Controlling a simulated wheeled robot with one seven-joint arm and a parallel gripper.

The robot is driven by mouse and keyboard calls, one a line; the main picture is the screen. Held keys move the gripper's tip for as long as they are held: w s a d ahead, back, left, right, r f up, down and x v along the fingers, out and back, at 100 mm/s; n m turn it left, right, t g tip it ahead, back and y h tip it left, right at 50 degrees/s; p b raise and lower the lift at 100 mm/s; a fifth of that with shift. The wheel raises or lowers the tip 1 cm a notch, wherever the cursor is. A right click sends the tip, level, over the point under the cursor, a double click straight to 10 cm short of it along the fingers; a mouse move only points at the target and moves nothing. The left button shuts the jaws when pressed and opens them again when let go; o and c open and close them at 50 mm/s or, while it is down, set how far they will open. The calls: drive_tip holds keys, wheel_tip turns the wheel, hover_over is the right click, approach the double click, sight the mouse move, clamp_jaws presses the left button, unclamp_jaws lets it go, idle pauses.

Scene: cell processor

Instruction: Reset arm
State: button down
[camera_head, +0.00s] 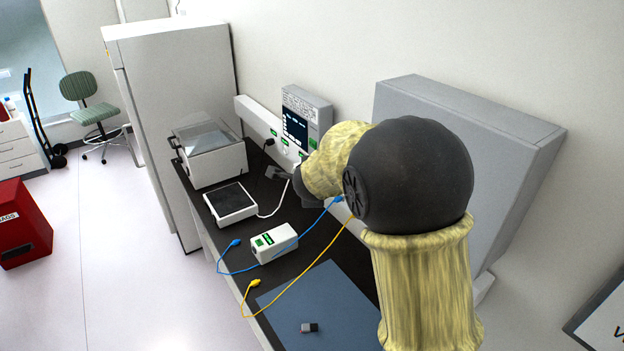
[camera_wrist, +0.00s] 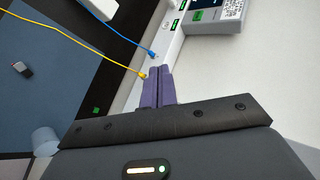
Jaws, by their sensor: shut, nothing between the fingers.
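My gripper shows in the wrist view, its two purple fingers (camera_wrist: 158,72) together and empty. They are in the air above the bench near the wall, with the wall trunking and a yellow plug behind them. In the head view my arm, in a yellow cover with a dark joint, stands over the right of the bench. A dark grey part of its end (camera_head: 279,174) shows beyond the cover, and the fingertips cannot be made out there.
The dark bench holds a lidded white device (camera_head: 215,160), a black-topped unit (camera_head: 231,203), a white box (camera_head: 274,243), blue and yellow cables, and a blue mat (camera_head: 335,290) with a small grey item (camera_head: 310,328). A wall panel (camera_head: 307,118) and a large grey cabinet (camera_head: 470,125) stand close to my arm.

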drive_tip(key=shift+f, duration=0.1)
drive_tip(key=s+d+f+n+g+b, duration=0.2)
drive_tip(key=s+d+f+n+b, duration=0.2)
drive_tip(key=s+f, duration=0.4)
drive_tip(key=s+d+f+n+g+b, duration=0.3)
drive_tip(key=s+d+f+n+b, duration=0.2)
drive_tip(key=s+f+n, duration=0.3)
drive_tip(key=s+d+f+n+g+b, duration=0.3)
drive_tip(key=s+d+f+n+b, duration=0.2)
drive_tip(key=s, duration=0.7)
wheel_tip(320, 180, down, 4)
drive_tip(key=shift+s+d+f+n+b, duration=0.15)
drive_tip(key=shift+s+d+n+b, duration=0.2)
drive_tip(key=shift+b, duration=0.75)
drive_tip(key=shift+a, duration=0.1)
